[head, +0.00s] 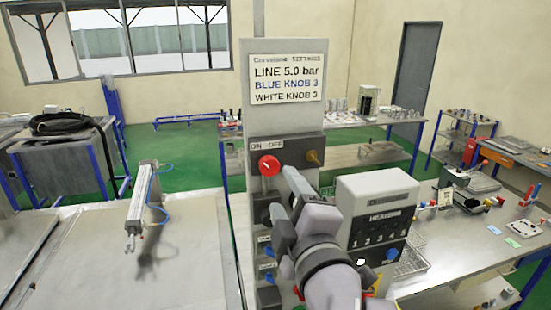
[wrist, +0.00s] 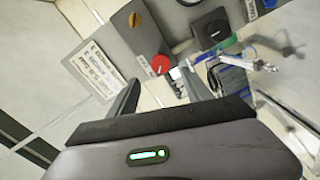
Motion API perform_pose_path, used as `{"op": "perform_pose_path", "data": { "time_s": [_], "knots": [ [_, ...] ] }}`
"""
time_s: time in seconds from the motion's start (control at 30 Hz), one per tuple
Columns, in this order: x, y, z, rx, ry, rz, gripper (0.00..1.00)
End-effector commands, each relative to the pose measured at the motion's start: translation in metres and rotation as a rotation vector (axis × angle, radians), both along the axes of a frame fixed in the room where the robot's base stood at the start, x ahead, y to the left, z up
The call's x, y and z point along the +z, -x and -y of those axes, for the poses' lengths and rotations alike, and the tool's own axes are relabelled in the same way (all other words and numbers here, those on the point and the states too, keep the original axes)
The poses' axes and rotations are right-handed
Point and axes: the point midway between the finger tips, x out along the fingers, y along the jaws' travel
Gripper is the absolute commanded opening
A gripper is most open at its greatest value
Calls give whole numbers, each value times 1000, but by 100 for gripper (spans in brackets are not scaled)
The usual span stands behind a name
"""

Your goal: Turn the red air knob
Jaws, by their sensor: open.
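The red air knob (head: 268,165) sits on a grey upright panel (head: 258,210), under an ON OFF label (head: 267,145). A pale pointer mark on it leans up and left in the head view. My gripper (head: 281,193) is open and empty, just below and right of the knob in that view. In the wrist view the red knob (wrist: 160,63) shows beyond the gap between the two fingers of my gripper (wrist: 158,84). The fingers look apart from the knob. No part of the knob is hidden by them in the head view.
A sign (head: 286,79) above reads LINE 5.0 bar, BLUE KNOB 3, WHITE KNOB 3. An orange-brown knob (head: 314,157) is right of the red one. A heater box (head: 380,215) stands close right of my arm. A metal cylinder with blue tubing (head: 140,205) stands left.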

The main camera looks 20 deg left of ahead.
Motion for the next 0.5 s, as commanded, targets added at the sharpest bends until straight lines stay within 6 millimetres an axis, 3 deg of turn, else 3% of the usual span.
{"op": "perform_pose_path", "data": {
  "time_s": [0.2, 0.33, 0.5],
  "knots": [
    [0, -54, -33, -1, 0, -4, 58],
    [0, -73, -44, -1, -2, -1, 58],
    [-1, -83, -51, -1, -2, -3, 58]
  ]
}}
